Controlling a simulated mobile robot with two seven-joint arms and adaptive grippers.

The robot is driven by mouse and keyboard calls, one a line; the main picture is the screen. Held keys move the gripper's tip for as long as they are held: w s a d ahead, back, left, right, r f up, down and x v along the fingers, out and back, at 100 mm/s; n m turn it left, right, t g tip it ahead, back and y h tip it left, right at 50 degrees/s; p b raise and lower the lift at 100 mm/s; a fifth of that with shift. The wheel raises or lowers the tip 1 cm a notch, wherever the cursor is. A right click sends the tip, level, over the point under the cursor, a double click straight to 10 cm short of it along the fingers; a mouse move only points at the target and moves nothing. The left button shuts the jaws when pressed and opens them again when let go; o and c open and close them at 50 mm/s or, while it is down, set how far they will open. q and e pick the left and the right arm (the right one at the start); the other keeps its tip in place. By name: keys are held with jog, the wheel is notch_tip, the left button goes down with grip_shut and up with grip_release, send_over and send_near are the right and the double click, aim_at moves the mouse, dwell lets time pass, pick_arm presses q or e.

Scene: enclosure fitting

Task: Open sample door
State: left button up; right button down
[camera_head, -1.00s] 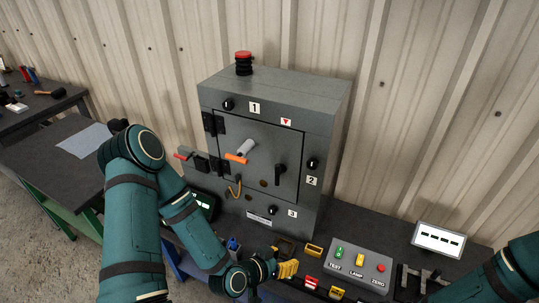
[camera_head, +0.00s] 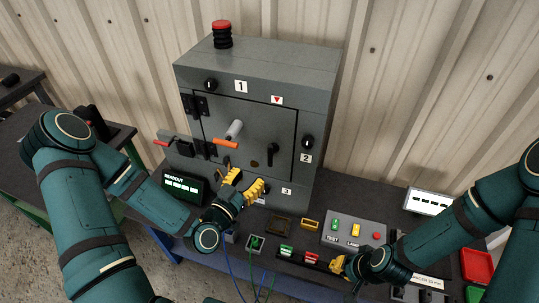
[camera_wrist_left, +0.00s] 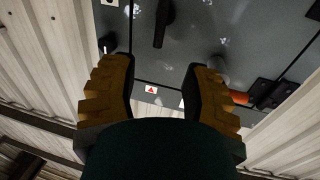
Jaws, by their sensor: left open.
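The grey enclosure (camera_head: 320,95) stands on the bench with its front door (camera_head: 222,113) shut. The door has hinges on the left, a black handle (camera_head: 272,153) at the right and a grey knob with an orange bar (camera_head: 226,143) near the middle. My left gripper (camera_head: 243,186) is open and empty, in front of the enclosure's lower front, below the orange bar. In the left wrist view its two yellow fingers stand apart, with the door and black handle (camera_wrist_left: 163,22) beyond them. My right gripper (camera_head: 340,266) is low over the bench's front; its fingers are too small to judge.
A red mushroom button (camera_head: 222,28) tops the enclosure. A readout (camera_head: 182,187) stands at its lower left. A grey button box (camera_head: 352,229), a white display (camera_head: 429,201) and small coloured parts crowd the bench to the right. A red tray (camera_head: 477,266) is at the far right.

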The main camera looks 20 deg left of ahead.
aim_at(269, 153)
pick_arm(q)
jog(key=b+x, duration=0.3)
jog(key=x, duration=0.9)
pick_arm(e)
notch_tip(269, 153, down, 4)
jog(key=shift+a+f, duration=0.1)
jog(key=shift+a, duration=0.05)
pick_arm(q)
grip_shut()
